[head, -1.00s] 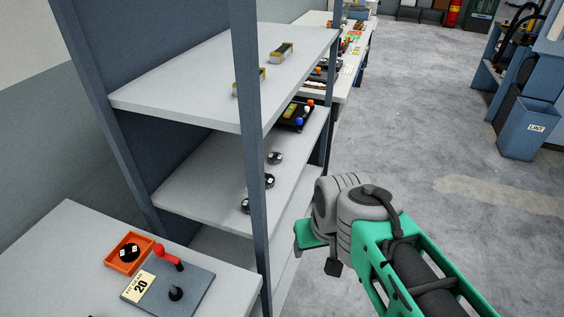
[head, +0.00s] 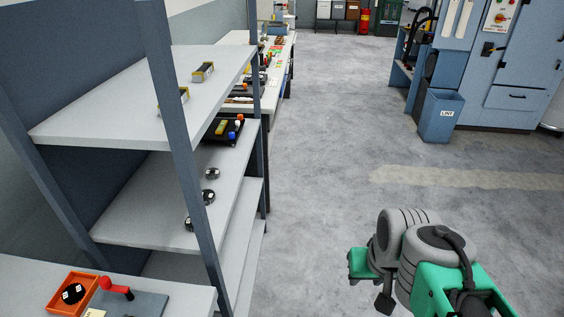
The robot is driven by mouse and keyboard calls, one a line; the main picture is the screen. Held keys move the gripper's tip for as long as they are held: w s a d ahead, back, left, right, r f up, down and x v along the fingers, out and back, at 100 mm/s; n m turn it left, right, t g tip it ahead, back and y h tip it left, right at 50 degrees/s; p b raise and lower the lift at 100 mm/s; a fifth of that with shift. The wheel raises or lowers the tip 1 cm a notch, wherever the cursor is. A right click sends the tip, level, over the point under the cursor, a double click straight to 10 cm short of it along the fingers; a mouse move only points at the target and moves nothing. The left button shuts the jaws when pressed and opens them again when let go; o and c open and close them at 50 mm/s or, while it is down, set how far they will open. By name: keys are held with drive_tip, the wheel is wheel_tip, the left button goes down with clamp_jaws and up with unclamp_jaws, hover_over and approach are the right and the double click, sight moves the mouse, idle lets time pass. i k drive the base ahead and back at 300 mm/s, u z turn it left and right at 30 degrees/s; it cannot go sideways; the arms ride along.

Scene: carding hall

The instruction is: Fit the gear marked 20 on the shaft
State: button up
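Several dark gears with white marks sit on the middle shelf (head: 125,226): one farther back (head: 212,173), one nearer (head: 208,197), and one partly behind the post (head: 190,224). Their numbers are too small to read. The grey plate (head: 145,306) with a red-knobbed lever (head: 117,289) is cut by the bottom edge on the lower left bench; its shaft is out of frame. Only a sliver of its card (head: 95,313) shows. A dark part at the end of my arm (head: 385,303) shows at lower right, away from shelf and bench; I cannot make out fingers.
An orange tray (head: 52,306) holding dark gears (head: 73,293) is on the bench. A black tray of coloured parts (head: 222,130) sits at the shelf's far end. Open floor lies right of the shelf; a blue lint bin (head: 440,117) stands beyond.

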sight(214, 174)
drive_tip(key=z, duration=0.55)
drive_tip(key=i, duration=1.05)
drive_tip(key=u, duration=2.85)
